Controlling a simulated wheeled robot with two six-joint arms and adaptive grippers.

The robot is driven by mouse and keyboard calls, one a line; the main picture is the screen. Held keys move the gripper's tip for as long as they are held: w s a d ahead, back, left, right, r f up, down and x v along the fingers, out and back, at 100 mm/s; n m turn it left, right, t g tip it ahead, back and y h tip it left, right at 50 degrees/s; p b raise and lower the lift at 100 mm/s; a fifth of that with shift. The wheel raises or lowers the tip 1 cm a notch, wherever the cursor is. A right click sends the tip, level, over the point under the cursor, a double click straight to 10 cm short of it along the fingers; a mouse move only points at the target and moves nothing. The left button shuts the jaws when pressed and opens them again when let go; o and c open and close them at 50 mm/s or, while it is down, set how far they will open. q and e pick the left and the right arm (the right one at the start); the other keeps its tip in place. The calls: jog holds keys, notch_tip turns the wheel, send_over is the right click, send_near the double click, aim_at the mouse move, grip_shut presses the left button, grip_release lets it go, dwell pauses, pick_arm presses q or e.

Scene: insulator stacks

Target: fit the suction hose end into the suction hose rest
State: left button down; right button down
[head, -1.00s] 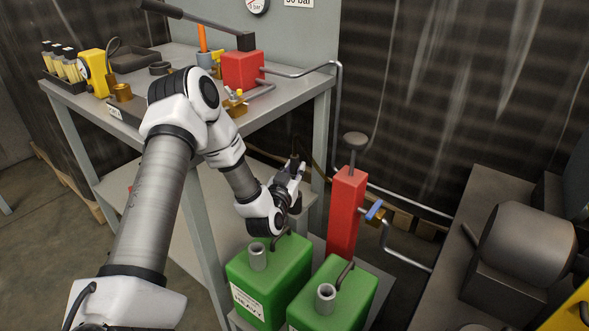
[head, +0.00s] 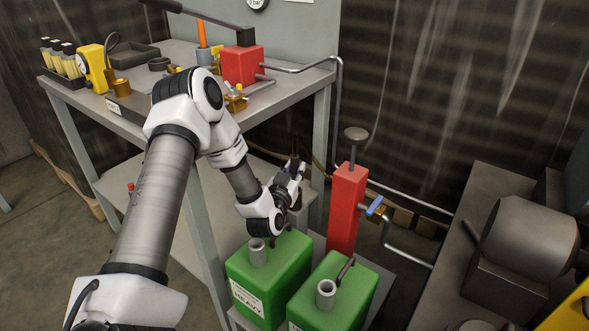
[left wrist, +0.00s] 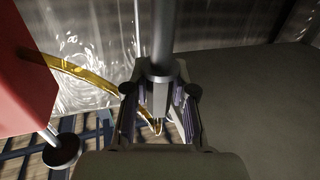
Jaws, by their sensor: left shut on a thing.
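My left gripper (head: 292,178) is above and behind the left green can in the head view. In the left wrist view, the gripper (left wrist: 160,100) is shut on the suction hose end, a dark grey rod with a collar (left wrist: 162,40). The rod runs out of the top of that picture, so its tip is not seen. An amber hose (left wrist: 72,70) curves from the red pump side towards the jaws. I cannot tell for certain which part is the suction hose rest. The right gripper is not in view.
Two green cans, left (head: 262,278) and right (head: 335,300), have grey open necks and bent pipes. A red hand pump (head: 347,210) with a blue-handled valve (head: 374,206) stands behind them. A workbench (head: 280,90) is beside my arm. A grey cylinder (head: 525,238) stands right.

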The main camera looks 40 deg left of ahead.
pick_arm(q)
jog(key=shift+f+b, duration=0.4)
jog(key=shift+f, duration=0.2)
jog(key=c, duration=0.9)
grip_release()
jog(key=v, duration=0.7)
jog(key=shift+s+d, duration=0.1)
jog(key=shift+s, duration=0.1)
